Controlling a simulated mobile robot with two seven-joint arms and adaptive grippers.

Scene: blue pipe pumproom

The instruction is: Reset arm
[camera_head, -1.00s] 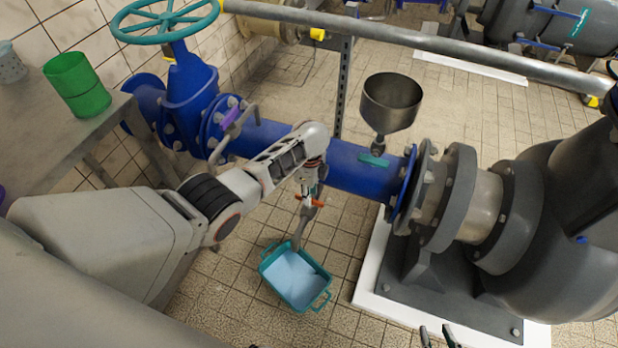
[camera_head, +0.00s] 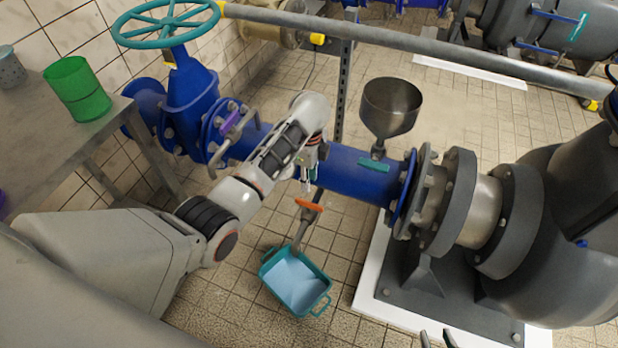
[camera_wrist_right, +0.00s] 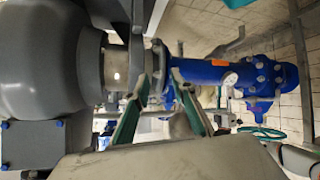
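My left arm reaches in from the left of the head view, over the blue pipe (camera_head: 355,172). My left gripper (camera_head: 307,187) hangs beside the pipe, just above an orange valve handle (camera_head: 309,205). A gap seems to show between gripper and handle; the fingers are too small to tell if they are apart. My right gripper (camera_head: 437,340) shows only its fingertips at the bottom edge of the head view. In the right wrist view its two green-sided fingers (camera_wrist_right: 160,100) stand apart with nothing held between them.
A teal bin (camera_head: 268,278) with a pale blue inside stands on the tiled floor under the drain pipe. A metal funnel (camera_head: 391,105) sits on the pipe. A grey pump (camera_head: 565,215) fills the right. A green cup (camera_head: 78,90) stands on a table (camera_head: 130,120) at left.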

